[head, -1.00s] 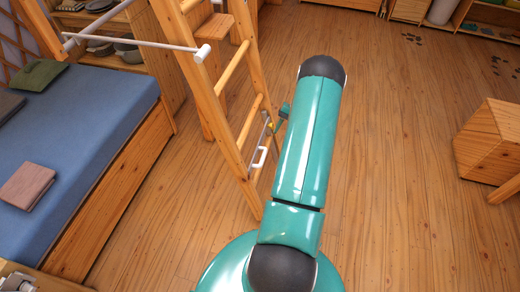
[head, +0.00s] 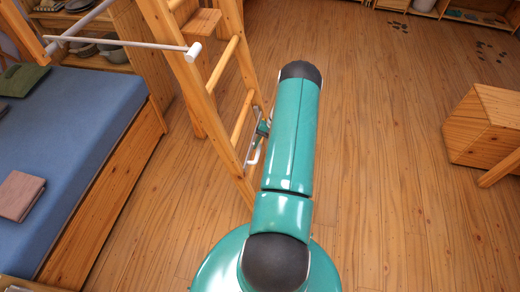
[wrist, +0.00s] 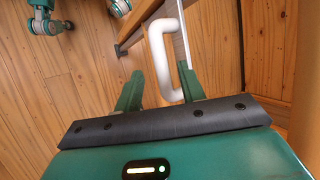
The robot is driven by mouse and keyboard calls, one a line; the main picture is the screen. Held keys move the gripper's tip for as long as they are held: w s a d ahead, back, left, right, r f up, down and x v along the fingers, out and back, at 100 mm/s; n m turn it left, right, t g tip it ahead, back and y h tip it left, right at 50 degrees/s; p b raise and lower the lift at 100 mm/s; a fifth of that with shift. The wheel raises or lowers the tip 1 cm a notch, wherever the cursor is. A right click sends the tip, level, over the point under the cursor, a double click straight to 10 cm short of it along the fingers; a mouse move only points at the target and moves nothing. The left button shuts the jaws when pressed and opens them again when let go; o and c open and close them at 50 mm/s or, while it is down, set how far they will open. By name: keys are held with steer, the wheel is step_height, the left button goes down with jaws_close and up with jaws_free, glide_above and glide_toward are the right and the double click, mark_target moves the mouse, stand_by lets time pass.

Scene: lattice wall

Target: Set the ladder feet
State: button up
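The wooden ladder (head: 212,95) stands upright beside the bed in the head view. A white handle (head: 254,156) is on its lower part. My gripper (head: 263,128) is close to that handle, mostly hidden behind my teal arm. In the wrist view the white U-shaped handle (wrist: 158,60) reaches down between the two green fingers of my gripper (wrist: 160,85). The fingers are apart, with a gap on the left of the handle. I cannot tell whether the right finger touches it. The ladder's feet are not clearly visible.
A bed with a blue mattress (head: 75,130) fills the left. A white rod (head: 125,43) sticks out beside the ladder's upper part. A wooden step (head: 197,24) stands behind the ladder. A wooden stool-like block (head: 484,125) is at the right. The floor between is clear.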

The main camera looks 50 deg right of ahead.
steer(key=shift+x, duration=1)
steer(key=shift+w, duration=0.1)
jaws_close()
steer(key=f, duration=0.2)
steer(key=s+f, duration=0.1)
steer(key=f, duration=0.2)
steer(key=shift+s+d+f, duration=0.15)
steer(key=shift+d+f, duration=0.15)
steer(key=shift+f, duration=0.1)
jaws_free()
steer(key=v, duration=1.3)
steer(key=shift+r, duration=0.35)
